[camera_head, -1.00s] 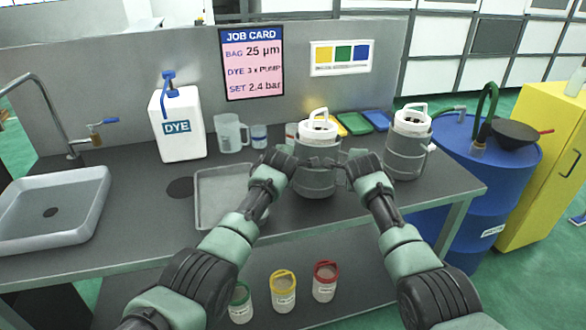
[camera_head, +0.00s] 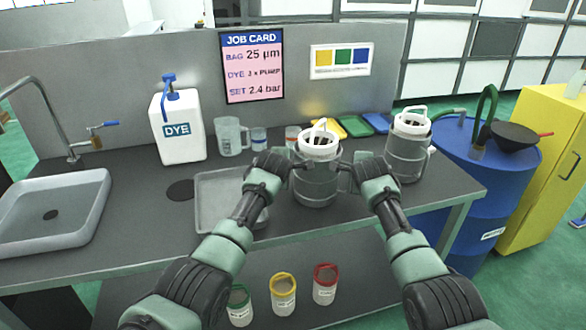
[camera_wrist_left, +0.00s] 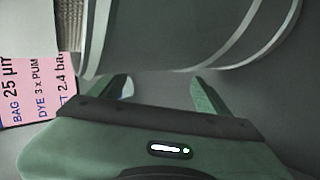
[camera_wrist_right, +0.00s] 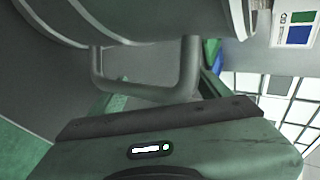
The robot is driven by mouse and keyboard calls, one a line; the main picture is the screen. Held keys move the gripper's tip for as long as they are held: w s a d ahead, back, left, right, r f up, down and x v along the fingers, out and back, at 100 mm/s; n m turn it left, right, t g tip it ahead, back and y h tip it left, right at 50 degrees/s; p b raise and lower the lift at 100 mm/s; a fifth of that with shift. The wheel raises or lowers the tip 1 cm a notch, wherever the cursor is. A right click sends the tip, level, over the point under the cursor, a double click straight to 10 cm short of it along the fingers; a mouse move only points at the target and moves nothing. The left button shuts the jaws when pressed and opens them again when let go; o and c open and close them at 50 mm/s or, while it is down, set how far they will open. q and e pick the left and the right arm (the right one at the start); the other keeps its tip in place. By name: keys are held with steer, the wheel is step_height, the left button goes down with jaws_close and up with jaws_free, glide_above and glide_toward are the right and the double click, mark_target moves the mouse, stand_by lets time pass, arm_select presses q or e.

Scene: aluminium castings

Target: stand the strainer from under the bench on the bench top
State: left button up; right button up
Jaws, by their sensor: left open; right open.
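A grey strainer (camera_head: 317,180) with a white collar and white bail handle stands upright on the bench top (camera_head: 350,212), between my grippers. Its body fills the upper part of the left wrist view (camera_wrist_left: 170,30) and the right wrist view (camera_wrist_right: 150,18). My left gripper (camera_head: 288,168) is open at its left side, the fingers apart with nothing between them. My right gripper (camera_head: 356,172) is open at its right side. A grey side handle (camera_wrist_right: 145,92) of the strainer lies at the open right fingers. The left side handle is hidden.
A similar vessel (camera_head: 407,155) stands close at the right. A grey tray (camera_head: 212,203) lies left, with a jug (camera_head: 229,137) and DYE container (camera_head: 180,138) behind. On the lower shelf are green (camera_head: 240,308), yellow (camera_head: 284,297) and red-rimmed (camera_head: 325,287) cups. A blue drum (camera_head: 480,190) stands right.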

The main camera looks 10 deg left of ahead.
arm_select(q)
steer(key=v, duration=1.1)
steer(key=shift+s+r, duration=0.15)
steer(key=shift+s, duration=0.05)
arm_select(e)
steer(key=v, duration=1.2)
steer(key=shift+s, duration=0.1)
